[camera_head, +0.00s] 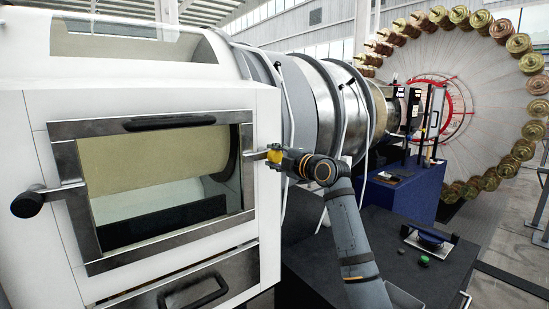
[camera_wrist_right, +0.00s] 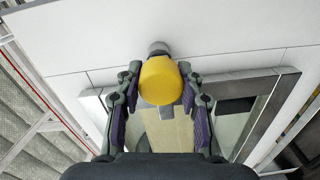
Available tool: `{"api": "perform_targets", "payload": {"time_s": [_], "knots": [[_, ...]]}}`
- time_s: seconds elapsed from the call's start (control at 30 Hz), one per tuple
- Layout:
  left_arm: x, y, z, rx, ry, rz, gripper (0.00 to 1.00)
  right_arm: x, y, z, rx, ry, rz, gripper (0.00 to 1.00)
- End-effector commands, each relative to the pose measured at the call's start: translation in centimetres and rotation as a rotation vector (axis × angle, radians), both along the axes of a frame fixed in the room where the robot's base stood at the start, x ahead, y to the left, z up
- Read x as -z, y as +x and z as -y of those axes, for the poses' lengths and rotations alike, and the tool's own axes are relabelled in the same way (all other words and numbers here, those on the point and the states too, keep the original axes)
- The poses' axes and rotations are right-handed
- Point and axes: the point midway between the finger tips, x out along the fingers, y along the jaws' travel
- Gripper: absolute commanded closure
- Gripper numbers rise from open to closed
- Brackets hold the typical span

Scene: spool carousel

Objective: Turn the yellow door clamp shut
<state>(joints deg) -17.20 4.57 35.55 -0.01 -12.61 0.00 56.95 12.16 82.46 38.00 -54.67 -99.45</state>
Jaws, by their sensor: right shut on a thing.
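The yellow door clamp (camera_head: 274,157) sits at the right edge of the steel-framed door (camera_head: 150,252) on the white machine. My right gripper (camera_head: 279,160) is at the clamp, its arm rising from the lower right. In the right wrist view the yellow knob (camera_wrist_right: 159,82) lies between the two fingers of my right gripper (camera_wrist_right: 160,100), which is shut on it. A grey stem shows behind the knob. The clamp's bar reaches left to the door frame in the head view. My left gripper is not in view.
A black-knobbed lever (camera_head: 28,204) stands at the door's left side. A drawer with a black handle (camera_head: 193,291) is below the door.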

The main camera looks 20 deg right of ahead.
Motion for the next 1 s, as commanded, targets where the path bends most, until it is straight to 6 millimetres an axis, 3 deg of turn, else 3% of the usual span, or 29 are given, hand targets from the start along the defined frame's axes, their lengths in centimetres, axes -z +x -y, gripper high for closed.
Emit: {"api": "perform_targets", "payload": {"time_s": [0.03,0.07,0.2,0.57,0.67,1.0], "knots": [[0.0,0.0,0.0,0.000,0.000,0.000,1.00,0.3,0.0,0.0,-0.001,-0.003,-0.005,1.00],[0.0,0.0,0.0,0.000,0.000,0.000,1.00,0.3,0.0,0.0,-0.001,-0.003,-0.005,0.58],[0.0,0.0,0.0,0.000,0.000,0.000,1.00,0.2,0.0,0.0,-0.001,-0.001,-0.004,0.39],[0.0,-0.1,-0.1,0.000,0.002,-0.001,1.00,0.1,-0.4,0.2,0.001,0.000,-0.001,0.38],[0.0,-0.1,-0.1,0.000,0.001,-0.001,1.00,0.1,-1.7,0.8,0.002,-0.002,0.000,0.38],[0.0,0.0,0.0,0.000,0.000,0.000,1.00,-0.1,-9.2,3.5,0.004,-0.007,-0.002,0.38]]}}
